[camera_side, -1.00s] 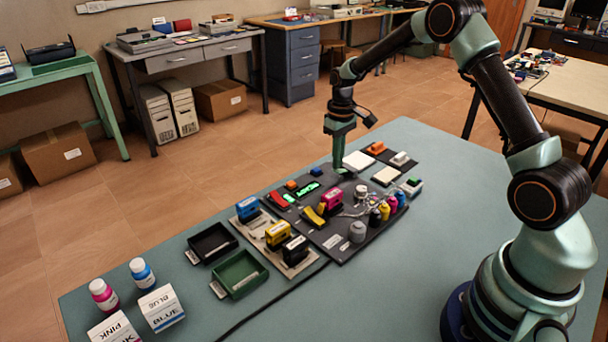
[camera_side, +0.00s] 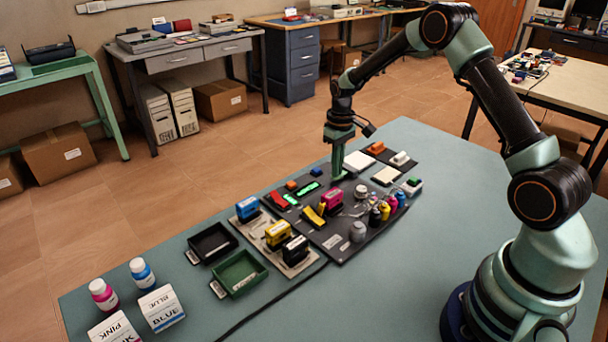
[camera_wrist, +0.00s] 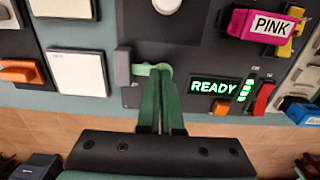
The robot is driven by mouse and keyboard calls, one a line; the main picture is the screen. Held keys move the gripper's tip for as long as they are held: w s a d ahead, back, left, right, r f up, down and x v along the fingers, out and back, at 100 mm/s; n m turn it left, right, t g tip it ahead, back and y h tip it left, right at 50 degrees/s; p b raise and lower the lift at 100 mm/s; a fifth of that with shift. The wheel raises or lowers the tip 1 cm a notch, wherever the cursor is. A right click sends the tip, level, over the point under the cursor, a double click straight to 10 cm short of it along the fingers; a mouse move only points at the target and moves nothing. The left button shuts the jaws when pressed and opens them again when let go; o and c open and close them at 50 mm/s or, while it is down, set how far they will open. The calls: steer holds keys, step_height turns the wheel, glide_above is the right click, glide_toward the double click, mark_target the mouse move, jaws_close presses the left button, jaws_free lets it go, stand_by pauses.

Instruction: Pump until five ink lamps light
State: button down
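My gripper (camera_side: 338,177) points down at the far edge of the dark panel (camera_side: 352,250). In the wrist view its two green fingers (camera_wrist: 160,76) lie together, with no object visible between them. A pale green rounded piece (camera_wrist: 150,70) shows at the fingertips; I cannot tell whether it is a pump part or whether they touch it. A grey block (camera_wrist: 123,67) is just left of it. The green READY display (camera_wrist: 213,87) is to the right, with a column of lit green lamps (camera_wrist: 247,88) beside it; their count is unclear. A white round knob (camera_wrist: 167,5) is partly cut off above.
A red switch (camera_wrist: 264,98) and a pink PINK stamp (camera_wrist: 268,26) are right of my gripper. White pads (camera_wrist: 77,75) and an orange-handled item (camera_wrist: 20,71) lie to the left. Ink bottles (camera_side: 385,211) and trays (camera_side: 240,273) stand nearer. The table's right side is clear.

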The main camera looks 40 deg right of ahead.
steer(key=shift+r, duration=1.75)
steer(key=shift+f, duration=1.6)
steer(key=shift+r, duration=1.6)
step_height(320, 180, up, 7)
